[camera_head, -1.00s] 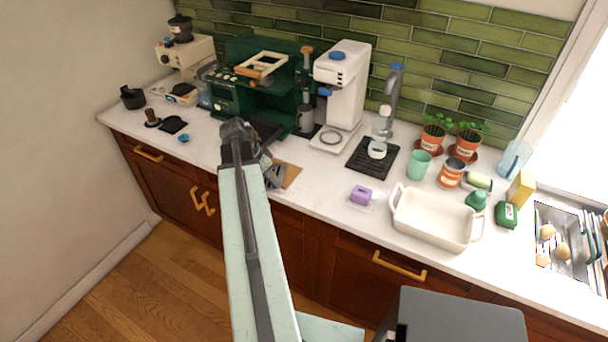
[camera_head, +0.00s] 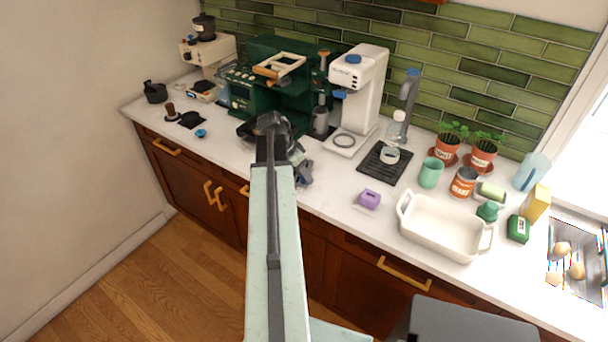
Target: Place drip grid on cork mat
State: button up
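My gripper (camera_head: 303,177) is low over the counter in front of the green espresso machine, partly hidden behind my own arm. Its fingers are too small and too covered to show whether they are open or shut. A dark flat piece (camera_head: 249,131) shows at the foot of the espresso machine, just left of my arm. It may be the drip grid or the machine's drip tray; I cannot tell which. The cork mat is not visible now; my arm and gripper cover the place where a brown mat showed earlier.
The green espresso machine (camera_head: 283,88) and a white coffee maker (camera_head: 358,90) stand behind my gripper. A black mat (camera_head: 372,172) with a small cup lies to the right. A purple block (camera_head: 370,198) and a white baking dish (camera_head: 444,246) are nearer.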

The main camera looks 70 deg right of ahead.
jog(key=shift+r, duration=0.1)
jog(key=p+v, duration=1.1)
jog(key=shift+r, duration=0.35)
jog(key=shift+w+a, duration=0.15)
jog(key=w+a+f+n+t, duration=0.15)
jog(key=w+a+n, duration=0.95)
jog(key=w+a, duration=1.15)
jog(key=w+a+n+y, duration=0.1)
jog(key=a+n, duration=0.3)
jog(key=a, duration=0.8)
jog(key=w+a+n+t+y, duration=0.1)
jog(key=w+a+n, duration=0.3)
jog(key=a, duration=0.8)
jog(key=w+a+n+t, duration=0.1)
jog(key=w+a+n, duration=0.2)
jog(key=a, duration=1)
jog(key=n, duration=0.3)
jog(key=shift+f+y, duration=0.25)
jog(key=shift+y, duration=0.15)
